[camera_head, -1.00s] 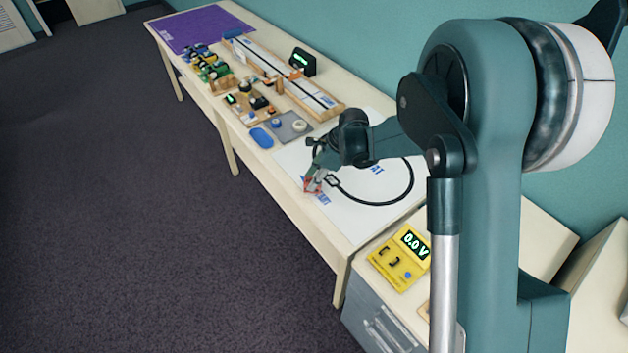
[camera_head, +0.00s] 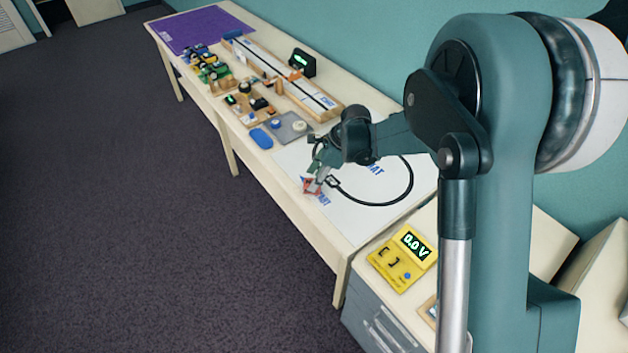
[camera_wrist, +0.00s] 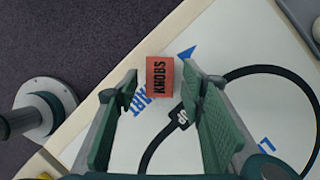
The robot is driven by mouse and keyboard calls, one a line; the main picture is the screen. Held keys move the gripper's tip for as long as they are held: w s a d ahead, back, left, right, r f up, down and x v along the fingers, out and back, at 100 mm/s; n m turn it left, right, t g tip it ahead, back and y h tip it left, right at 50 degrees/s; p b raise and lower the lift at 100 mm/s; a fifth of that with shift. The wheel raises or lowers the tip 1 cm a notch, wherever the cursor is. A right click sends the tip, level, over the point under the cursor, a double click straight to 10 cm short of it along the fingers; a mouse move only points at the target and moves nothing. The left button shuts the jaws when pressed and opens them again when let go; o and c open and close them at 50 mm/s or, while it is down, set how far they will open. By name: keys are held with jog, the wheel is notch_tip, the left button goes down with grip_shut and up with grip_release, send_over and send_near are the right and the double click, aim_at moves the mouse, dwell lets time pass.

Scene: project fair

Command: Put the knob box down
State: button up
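The knob box (camera_wrist: 160,76) is a small red box marked "KNOBS". It rests on the white mat (camera_wrist: 235,55) close to the mat's edge, beside the blue "START" print. In the head view the red box (camera_head: 311,186) shows at my gripper's tip. My gripper (camera_wrist: 160,90) is open, with its two green fingers spread either side of the box. A gap shows between the box and each fingertip. In the head view my gripper (camera_head: 316,176) hangs low over the mat's front corner and partly covers the box.
A black loop (camera_head: 408,190) lies on the mat to the right. A grey tray with knobs (camera_head: 290,127) and a blue piece (camera_head: 261,138) lie to the left. A yellow meter (camera_head: 402,262) reading 0.0 V stands on a separate cabinet. The table's front edge is close.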

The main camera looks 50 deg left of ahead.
jog(key=p+v, duration=0.1)
jog(key=v, duration=0.9)
jog(key=shift+r, duration=0.25)
jog(key=shift+w+d, duration=0.1)
dwell(0.6)
